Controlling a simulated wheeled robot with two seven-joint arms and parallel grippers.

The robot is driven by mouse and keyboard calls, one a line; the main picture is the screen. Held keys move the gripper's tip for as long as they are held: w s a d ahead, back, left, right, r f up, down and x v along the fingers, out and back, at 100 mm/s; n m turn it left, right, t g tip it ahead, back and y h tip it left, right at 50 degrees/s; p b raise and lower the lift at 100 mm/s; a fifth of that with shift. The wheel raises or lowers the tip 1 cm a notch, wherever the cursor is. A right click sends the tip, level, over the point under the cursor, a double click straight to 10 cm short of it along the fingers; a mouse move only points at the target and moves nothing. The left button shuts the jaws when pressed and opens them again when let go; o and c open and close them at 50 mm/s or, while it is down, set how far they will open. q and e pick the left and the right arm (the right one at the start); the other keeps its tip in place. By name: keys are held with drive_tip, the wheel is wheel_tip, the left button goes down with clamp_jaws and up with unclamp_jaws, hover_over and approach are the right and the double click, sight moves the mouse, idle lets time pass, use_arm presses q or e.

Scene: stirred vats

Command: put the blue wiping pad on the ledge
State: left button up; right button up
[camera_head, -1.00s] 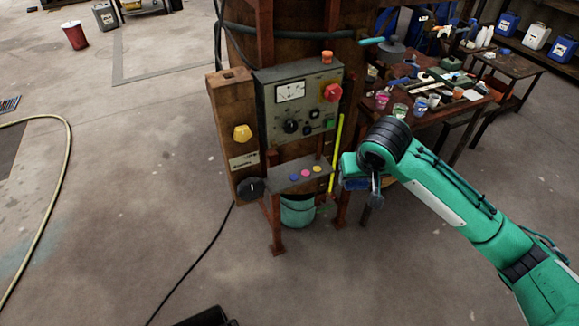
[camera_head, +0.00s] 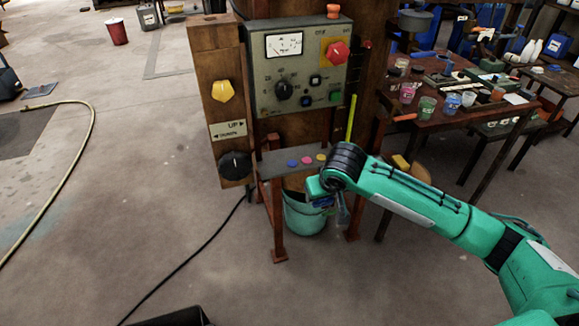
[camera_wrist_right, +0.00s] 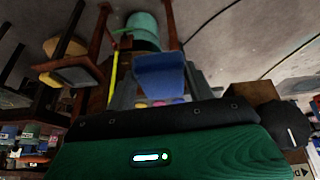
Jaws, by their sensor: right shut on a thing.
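The blue wiping pad (camera_head: 322,201) is held in my right gripper (camera_head: 331,203), low beside the ledge and in front of the bucket. The pad also shows as a blue block in the right wrist view (camera_wrist_right: 160,75), between the fingers. The ledge (camera_head: 273,164) is a narrow grey shelf under the control panel, with blue, pink and yellow discs on it. My wrist partly hides the ledge's right end. My left gripper is not in view.
A teal bucket (camera_head: 305,214) stands under the ledge. The control box (camera_head: 297,75) with its dials and red knob is above. A wooden post (camera_head: 213,75) with yellow and black knobs is at left. A cluttered table (camera_head: 450,118) stands at right. The floor in front is clear.

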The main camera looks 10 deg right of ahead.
drive_tip(key=shift+w+f, duration=0.2)
drive_tip(key=shift+f, duration=0.1)
drive_tip(key=w, duration=1.7)
drive_tip(key=shift+w+a, duration=0.35)
drive_tip(key=shift+w, duration=0.05)
drive_tip(key=shift+f, duration=0.3)
drive_tip(key=o, duration=1.4)
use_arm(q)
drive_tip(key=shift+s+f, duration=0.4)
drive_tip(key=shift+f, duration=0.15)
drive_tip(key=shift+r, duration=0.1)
